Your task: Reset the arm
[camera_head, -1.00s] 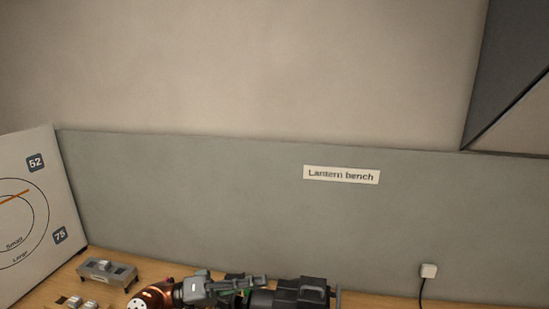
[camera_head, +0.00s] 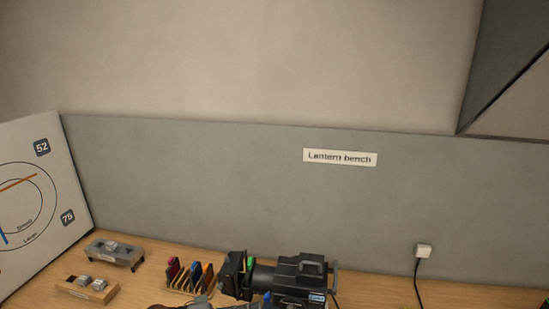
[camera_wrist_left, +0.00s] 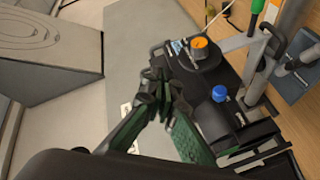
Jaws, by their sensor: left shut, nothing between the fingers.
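My left gripper (camera_wrist_left: 160,82) is shut and empty in the left wrist view, its green-and-black fingers meeting at the tips. It appears in front of the black lantern (camera_wrist_left: 226,122), with no clear contact visible. In the head view only a small part of my left arm shows at the bottom edge, and the fingertips are not clear. The lantern (camera_head: 300,272) sits on the wooden bench. My right gripper is not in view.
A grey fader box (camera_head: 116,256) and a wooden block with small fader caps (camera_head: 88,288) are at left, before a dial board (camera_head: 40,195). A rack of coloured cards (camera_head: 188,278) stands beside the lantern. A white plug (camera_head: 424,250) with black cable is at right.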

